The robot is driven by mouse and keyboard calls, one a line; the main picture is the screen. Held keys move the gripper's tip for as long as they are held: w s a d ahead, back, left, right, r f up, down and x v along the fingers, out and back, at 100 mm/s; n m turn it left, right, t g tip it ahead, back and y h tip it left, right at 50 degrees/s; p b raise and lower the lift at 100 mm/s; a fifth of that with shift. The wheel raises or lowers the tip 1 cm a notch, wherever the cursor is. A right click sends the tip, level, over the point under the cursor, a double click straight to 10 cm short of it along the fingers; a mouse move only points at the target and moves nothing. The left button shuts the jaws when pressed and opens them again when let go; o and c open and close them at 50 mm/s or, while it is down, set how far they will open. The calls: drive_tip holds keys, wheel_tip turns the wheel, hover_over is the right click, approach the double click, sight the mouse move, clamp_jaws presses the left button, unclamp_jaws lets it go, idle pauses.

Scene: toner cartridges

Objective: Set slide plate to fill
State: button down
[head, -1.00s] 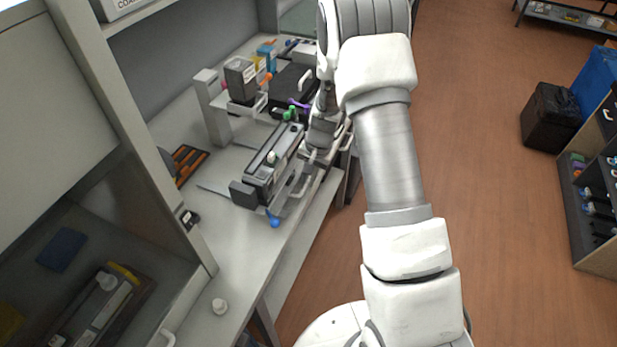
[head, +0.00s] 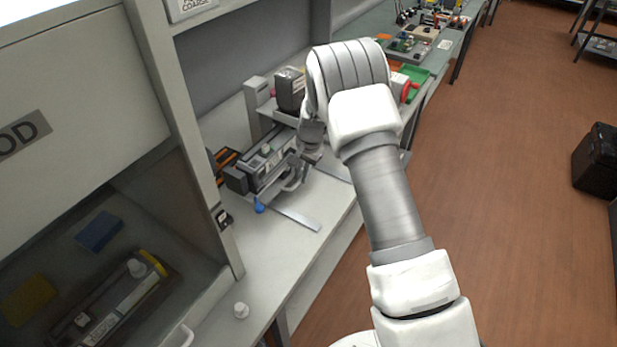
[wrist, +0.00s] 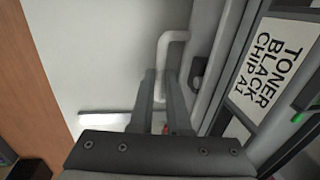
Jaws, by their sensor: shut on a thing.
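The slide plate carries a grey and black toner cartridge (head: 268,163) on the bench, beside the hood's post. The cartridge's label, "TONER BLACK CHIP A1" (wrist: 265,70), shows at the right of the wrist view. A white handle (wrist: 173,40) stands out on the cartridge's near side. My gripper (wrist: 160,85) is shut on this handle; it also shows in the head view (head: 298,160), where my arm and fingers partly hide the handle. A flat metal rail (head: 298,217) lies bare on the bench in front of the plate. A blue knob (head: 260,207) sits at the cartridge's near end.
A dark boxy unit (head: 290,90) stands on a raised stand behind the cartridge. The hood on the left holds another cartridge (head: 125,305) and a blue cloth (head: 99,232). A small white cap (head: 241,311) stands on the bench front. The bench right of the rail is clear.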

drive_tip(key=shift+w+a+r, duration=0.1)
drive_tip(key=shift+w+a, duration=0.05)
drive_tip(key=shift+a, duration=0.1)
drive_tip(key=c, duration=0.9)
unclamp_jaws()
drive_tip(key=d+r, duration=0.1)
drive_tip(key=r, duration=0.4)
drive_tip(key=s+r, duration=0.1)
drive_tip(key=r, duration=0.5)
drive_tip(key=s+d+r, duration=0.1)
drive_tip(key=r, duration=0.5)
drive_tip(key=shift+d+b, duration=0.3)
drive_tip(key=shift+b, duration=0.1)
